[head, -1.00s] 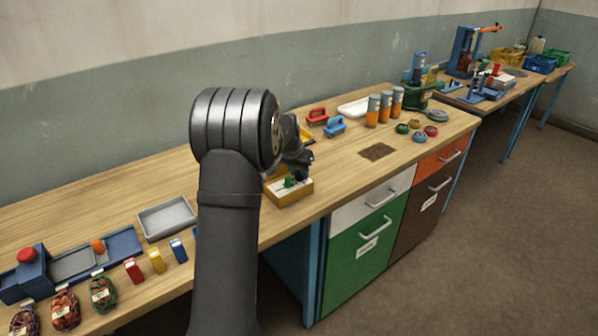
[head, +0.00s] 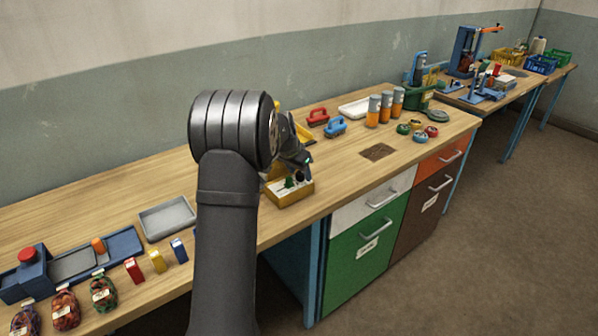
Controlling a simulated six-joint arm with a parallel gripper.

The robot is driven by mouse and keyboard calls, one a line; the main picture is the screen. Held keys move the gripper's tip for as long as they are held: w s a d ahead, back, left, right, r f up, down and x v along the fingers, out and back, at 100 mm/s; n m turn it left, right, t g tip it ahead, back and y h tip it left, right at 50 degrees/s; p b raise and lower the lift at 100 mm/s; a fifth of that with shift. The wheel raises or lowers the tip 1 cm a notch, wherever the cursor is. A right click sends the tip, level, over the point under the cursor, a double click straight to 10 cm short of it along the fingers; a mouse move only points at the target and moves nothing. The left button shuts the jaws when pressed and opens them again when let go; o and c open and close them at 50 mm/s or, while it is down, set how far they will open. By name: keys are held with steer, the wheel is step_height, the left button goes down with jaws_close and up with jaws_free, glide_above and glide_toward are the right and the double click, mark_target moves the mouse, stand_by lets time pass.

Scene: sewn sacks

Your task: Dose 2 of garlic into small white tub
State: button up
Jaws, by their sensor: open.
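My gripper (head: 304,168) is partly hidden behind my own arm. Its visible end points down over the back of a small wooden box (head: 291,197), and its fingers are open. The box has a pale top with a green piece (head: 290,182) and a dark piece beside it. I cannot tell whether the gripper touches them. I cannot make out any garlic or a small white tub with certainty. A shallow white tray (head: 353,107) lies at the back of the bench.
Filled net sacks (head: 66,309) stand at the front left, near a blue device (head: 70,265) with a red knob. A grey tray (head: 167,219) is left of my arm. Orange-and-grey cylinders (head: 373,111) and small round tins (head: 417,135) stand right. Bench around the brown mat (head: 377,152) is clear.

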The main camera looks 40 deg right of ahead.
steer(key=shift+r, duration=0.1)
steer(key=v, duration=1.7)
steer(key=shift+a, duration=0.2)
steer(key=d+f+n, duration=0.2)
steer(key=f, duration=0.3)
steer(key=w+d+f+n+t, duration=0.1)
steer(key=d+f+n, duration=0.1)
steer(key=f, duration=0.3)
steer(key=d+f+n+t+y, duration=0.1)
steer(key=d+f+n, duration=0.1)
steer(key=f, duration=0.4)
steer(key=shift+w+d, duration=0.2)
steer(key=shift+d, duration=0.1)
steer(key=shift+c, duration=0.2)
steer(key=c, duration=0.9)
